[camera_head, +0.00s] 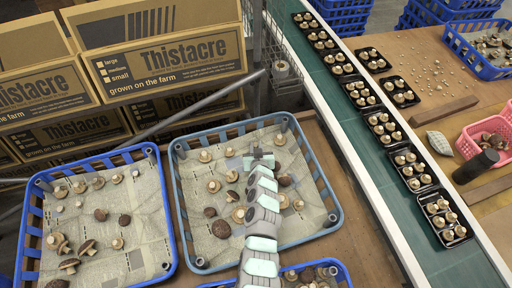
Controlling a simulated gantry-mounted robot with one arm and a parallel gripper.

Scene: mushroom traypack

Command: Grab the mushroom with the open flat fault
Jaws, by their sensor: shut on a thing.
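My arm reaches up from the bottom edge into the middle blue-grey crate (183,215). My gripper (259,159) is at its far end, over the upper right part of the crate's paper lining. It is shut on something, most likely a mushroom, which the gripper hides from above. Around it lie pale button mushrooms (214,186) and several darker, opened ones, such as a brown mushroom (221,229) at lower left and a dark one (233,196) just left of my arm. I cannot tell which one has the open flat fault.
A blue crate (172,215) with mushrooms stands at left, another at the bottom. Right of the crates, a green conveyor (400,205) runs beside black packed trays (443,217). Thistacre boxes (160,50) stand behind. A pink basket (470,140) sits at far right.

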